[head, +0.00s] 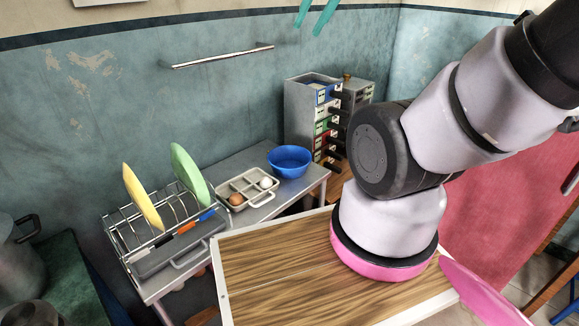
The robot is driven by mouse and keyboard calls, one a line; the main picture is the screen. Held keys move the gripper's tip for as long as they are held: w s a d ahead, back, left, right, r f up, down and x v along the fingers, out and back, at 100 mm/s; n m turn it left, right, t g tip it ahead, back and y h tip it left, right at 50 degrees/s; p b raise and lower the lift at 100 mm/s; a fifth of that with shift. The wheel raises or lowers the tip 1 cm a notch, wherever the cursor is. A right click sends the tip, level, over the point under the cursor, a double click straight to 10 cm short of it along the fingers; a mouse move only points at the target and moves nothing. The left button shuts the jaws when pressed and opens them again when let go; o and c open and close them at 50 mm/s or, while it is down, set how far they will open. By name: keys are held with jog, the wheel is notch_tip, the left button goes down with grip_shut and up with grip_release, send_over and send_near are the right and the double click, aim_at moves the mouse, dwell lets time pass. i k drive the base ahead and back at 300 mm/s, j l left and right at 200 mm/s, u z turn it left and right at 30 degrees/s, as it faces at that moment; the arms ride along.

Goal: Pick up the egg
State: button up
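A brown egg (236,199) and a white egg (265,183) sit in separate compartments of a pale beige tray (252,206) on the grey side table. The brown egg is front left and the white egg is back right. Two teal fingers of my gripper (307,31) show at the top edge, with an empty gap between them. The rest of my gripper is out of the picture. The fingers are far from both eggs and higher up in the picture.
A blue bowl (290,160) stands right of the tray. A dish rack (160,235) with a yellow and a green plate stands left of it. A drawer cabinet (300,110) is behind. A wood-topped board (280,270) lies in front, partly behind my arm.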

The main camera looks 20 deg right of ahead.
aim_at(266, 182)
jog(key=k+l+u, duration=0.1)
jog(key=l+u, duration=0.25)
jog(key=l, duration=1.2)
